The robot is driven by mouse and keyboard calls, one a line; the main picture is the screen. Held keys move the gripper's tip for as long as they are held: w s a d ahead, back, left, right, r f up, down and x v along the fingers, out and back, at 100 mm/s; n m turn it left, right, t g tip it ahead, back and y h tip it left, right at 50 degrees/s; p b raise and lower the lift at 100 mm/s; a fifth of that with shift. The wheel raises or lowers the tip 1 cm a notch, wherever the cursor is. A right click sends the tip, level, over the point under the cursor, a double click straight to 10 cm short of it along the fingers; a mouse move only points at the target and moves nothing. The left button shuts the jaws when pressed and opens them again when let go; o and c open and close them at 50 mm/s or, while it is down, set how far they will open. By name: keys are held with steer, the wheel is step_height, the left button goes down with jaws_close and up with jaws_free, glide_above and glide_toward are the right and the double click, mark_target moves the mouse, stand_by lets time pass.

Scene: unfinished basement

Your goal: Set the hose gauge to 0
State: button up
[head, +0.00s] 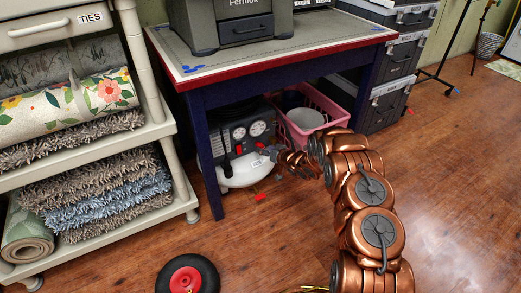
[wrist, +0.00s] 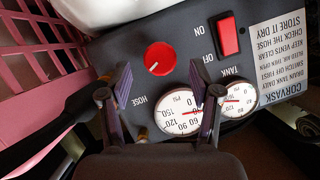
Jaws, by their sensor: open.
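The compressor's dark panel (head: 248,141) is under the blue-legged table in the head view. In the wrist view it appears upside down. The round white hose gauge (wrist: 178,121) has a red needle, but my right finger covers part of its dial, so I cannot read it exactly. A red round knob (wrist: 160,58) with a white mark sits above the HOSE label, between and beyond my fingertips. The tank gauge (wrist: 240,98) is to the right. My gripper (wrist: 162,88) is open and empty in front of the panel, apparently apart from the knob. It also reaches the compressor in the head view (head: 271,153).
A red ON/OFF switch (wrist: 228,37) is right of the knob. The white tank (head: 243,172) and a pink basket (head: 298,134) flank the panel closely. The table (head: 290,48) is overhead. A shelf (head: 165,132) stands left. A wheel (head: 187,275) lies on open floor.

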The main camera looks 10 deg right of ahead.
mark_target(259, 146)
steer(key=shift+b+x, duration=0.5)
steer(key=shift+x, duration=1.55)
steer(key=shift+w, duration=0.1)
steer(key=c, duration=1.1)
steer(key=shift+c, duration=0.2)
